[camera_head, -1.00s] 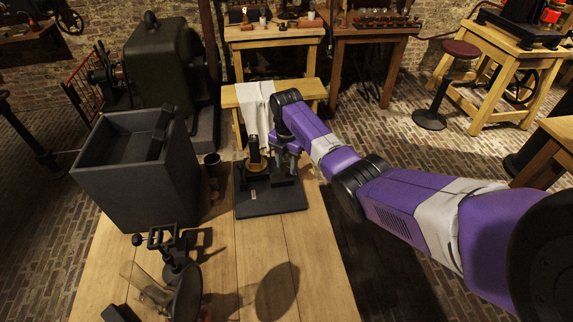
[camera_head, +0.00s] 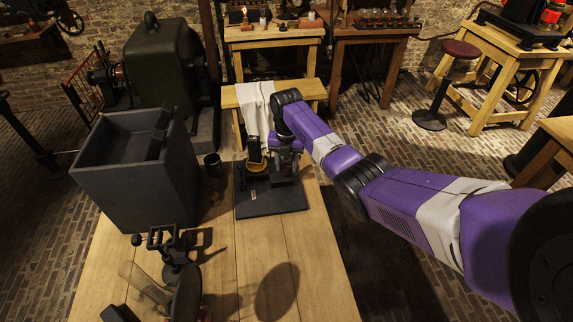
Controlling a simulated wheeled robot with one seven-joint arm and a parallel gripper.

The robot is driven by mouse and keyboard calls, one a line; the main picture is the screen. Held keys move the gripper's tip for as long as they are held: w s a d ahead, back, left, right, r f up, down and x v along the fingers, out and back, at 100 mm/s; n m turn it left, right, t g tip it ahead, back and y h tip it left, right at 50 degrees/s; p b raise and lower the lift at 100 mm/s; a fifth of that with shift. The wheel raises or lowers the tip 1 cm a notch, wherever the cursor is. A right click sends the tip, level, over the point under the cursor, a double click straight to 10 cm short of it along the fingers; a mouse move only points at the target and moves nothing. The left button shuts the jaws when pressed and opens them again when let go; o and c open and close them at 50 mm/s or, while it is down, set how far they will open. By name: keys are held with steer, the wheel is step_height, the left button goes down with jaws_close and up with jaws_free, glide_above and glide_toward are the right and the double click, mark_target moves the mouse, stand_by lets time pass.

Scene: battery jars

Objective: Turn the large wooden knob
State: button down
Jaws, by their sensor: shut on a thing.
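A dark instrument on a black base (camera_head: 272,205) stands on the wooden workbench, near its far end. A round wooden knob (camera_head: 256,165) shows on the instrument's left side, small and partly covered. My purple arm reaches in from the right, and my gripper (camera_head: 262,157) is at the knob, with its dark fingers around or against it. The gripper is shut on the knob as far as the view shows. The fingertips and the exact contact are small and partly hidden by the wrist.
A large dark open box (camera_head: 135,185) and a dark cup (camera_head: 213,165) stand left of the instrument. A metal apparatus with a glass flask (camera_head: 145,285) is at the near left. The bench top (camera_head: 310,270) is clear at the near right. A white cloth (camera_head: 255,105) hangs behind.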

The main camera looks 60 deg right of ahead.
mark_target(287, 166)
steer(key=shift+w+r, duration=0.1)
steer(key=c, duration=0.9)
jaws_free()
steer(key=shift+o, duration=0.2)
step_height(287, 166, up, 8)
steer(key=shift+f+b, duration=0.15)
steer(key=shift+b, duration=0.4)
